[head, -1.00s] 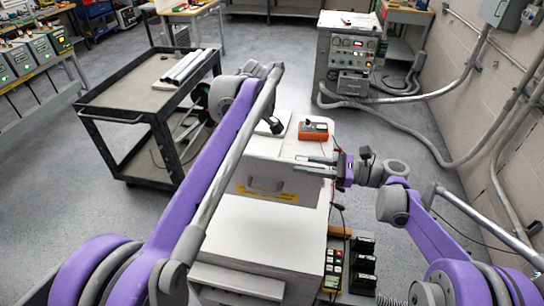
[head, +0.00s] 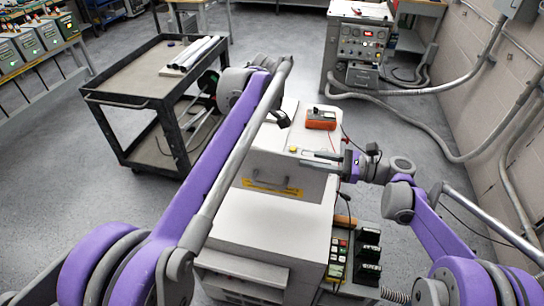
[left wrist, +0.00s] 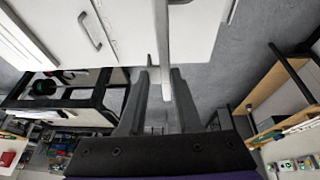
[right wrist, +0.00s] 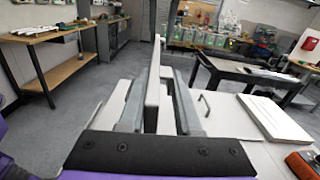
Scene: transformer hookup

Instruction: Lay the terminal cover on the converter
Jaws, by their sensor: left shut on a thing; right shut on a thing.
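The converter appears as a white cabinet (head: 255,222) with a raised part carrying a handle and a yellow label, in front of me in the head view. My right gripper (head: 318,159) is at the right side of this raised part. In the right wrist view, my right gripper (right wrist: 154,105) is shut on a thin pale plate (right wrist: 153,88) seen edge-on, likely the terminal cover. In the left wrist view, my left gripper (left wrist: 160,88) is shut on a thin pale strip (left wrist: 162,45), likely the same cover.
An orange meter (head: 321,118) with leads stands on the cabinet top. A black cart (head: 118,97) with pale tubes is at left. A control console (head: 357,42) with thick hoses stands at the back right. Black terminal blocks (head: 367,255) sit low at right. Grey floor lies between.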

